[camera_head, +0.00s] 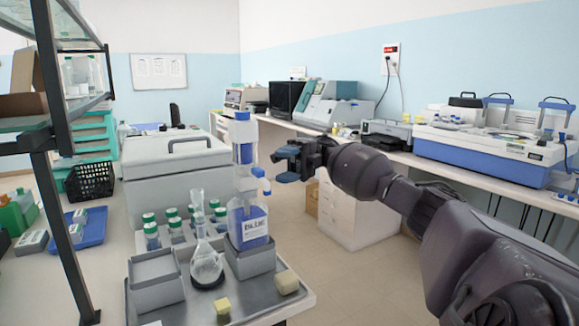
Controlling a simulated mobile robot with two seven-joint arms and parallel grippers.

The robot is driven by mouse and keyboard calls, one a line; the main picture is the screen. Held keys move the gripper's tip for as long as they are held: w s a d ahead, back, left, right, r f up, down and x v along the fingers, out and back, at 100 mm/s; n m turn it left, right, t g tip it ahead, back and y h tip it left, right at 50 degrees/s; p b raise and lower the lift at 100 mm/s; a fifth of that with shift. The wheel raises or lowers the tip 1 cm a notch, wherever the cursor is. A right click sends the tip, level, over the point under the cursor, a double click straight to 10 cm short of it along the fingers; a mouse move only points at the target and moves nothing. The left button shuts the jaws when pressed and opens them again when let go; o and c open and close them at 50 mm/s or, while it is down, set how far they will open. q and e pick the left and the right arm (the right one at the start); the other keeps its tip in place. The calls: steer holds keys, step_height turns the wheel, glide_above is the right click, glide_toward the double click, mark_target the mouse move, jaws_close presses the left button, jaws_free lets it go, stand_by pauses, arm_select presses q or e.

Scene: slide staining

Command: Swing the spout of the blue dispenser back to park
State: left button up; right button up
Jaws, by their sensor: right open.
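The blue dispenser (248,222) is a bottle of blue liquid with a label reading BLUE. It stands upright in a grey square holder on the metal tray, with a tall clear column and blue cap above. A small blue spout part (262,180) sticks out to the right near the bottle's neck. My right gripper (283,162) is open and empty. It is to the right of the column in the picture, at about the column's mid-height, and a gap shows between them. My left gripper is not in view.
A glass flask (206,262) and an empty grey square container (155,278) stand left of the dispenser. Several green-capped bottles (152,232) are behind. Two yellowish blocks (286,281) lie at the tray's (250,291) front. A shelf post (55,190) rises at left.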

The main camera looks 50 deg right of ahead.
steer(key=d, duration=0.3)
stand_by(0.6)
